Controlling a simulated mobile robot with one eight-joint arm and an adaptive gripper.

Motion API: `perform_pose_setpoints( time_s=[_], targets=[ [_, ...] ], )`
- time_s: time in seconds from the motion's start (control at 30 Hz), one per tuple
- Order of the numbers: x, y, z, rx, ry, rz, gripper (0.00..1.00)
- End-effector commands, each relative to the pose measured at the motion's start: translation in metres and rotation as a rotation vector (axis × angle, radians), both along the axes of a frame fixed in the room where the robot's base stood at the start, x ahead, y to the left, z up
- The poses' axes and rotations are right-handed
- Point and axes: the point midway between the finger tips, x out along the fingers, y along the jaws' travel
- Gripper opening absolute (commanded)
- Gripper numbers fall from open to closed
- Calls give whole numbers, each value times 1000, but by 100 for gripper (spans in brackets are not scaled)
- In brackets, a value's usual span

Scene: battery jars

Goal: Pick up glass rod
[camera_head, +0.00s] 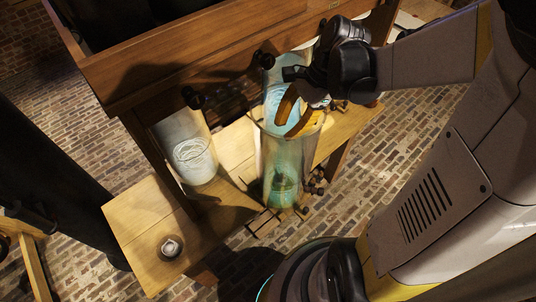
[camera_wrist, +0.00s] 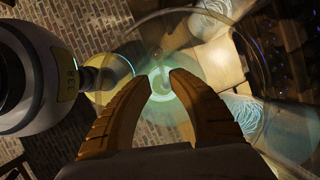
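I cannot make out a distinct glass rod in either view. A tall, clear, greenish glass jar (camera_head: 281,175) stands on the lower wooden shelf in the head view. My gripper (camera_head: 284,128) points down at the jar's mouth, its two orange-brown fingers overlapping the rim in the picture. Whether the tips are inside the jar I cannot tell. In the wrist view my gripper (camera_wrist: 162,76) has its fingertips apart, with a pale green round glass shape (camera_wrist: 162,88) seen through the gap. No held thing shows between them.
A whitish glass jar (camera_head: 186,148) stands to the left on the shelf (camera_head: 135,215), and a bluish one (camera_head: 276,72) stands behind. A small metal item (camera_head: 171,247) lies at the shelf's front left. The upper wooden beam (camera_head: 190,55) runs close behind my gripper. Brick floor surrounds the bench.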

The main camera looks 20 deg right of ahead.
Motion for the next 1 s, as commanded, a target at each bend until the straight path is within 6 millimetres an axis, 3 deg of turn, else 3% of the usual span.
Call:
perform_pose_setpoints(
  time_s=[0.23,0.5,0.67,1.0],
  targets=[
    [0,2,-24,0,0,1,24],
    [4,19,-63,0,-1,2,24],
    [5,24,-73,0,0,1,24],
    [9,43,-115,0,0,1,24]
  ],
)
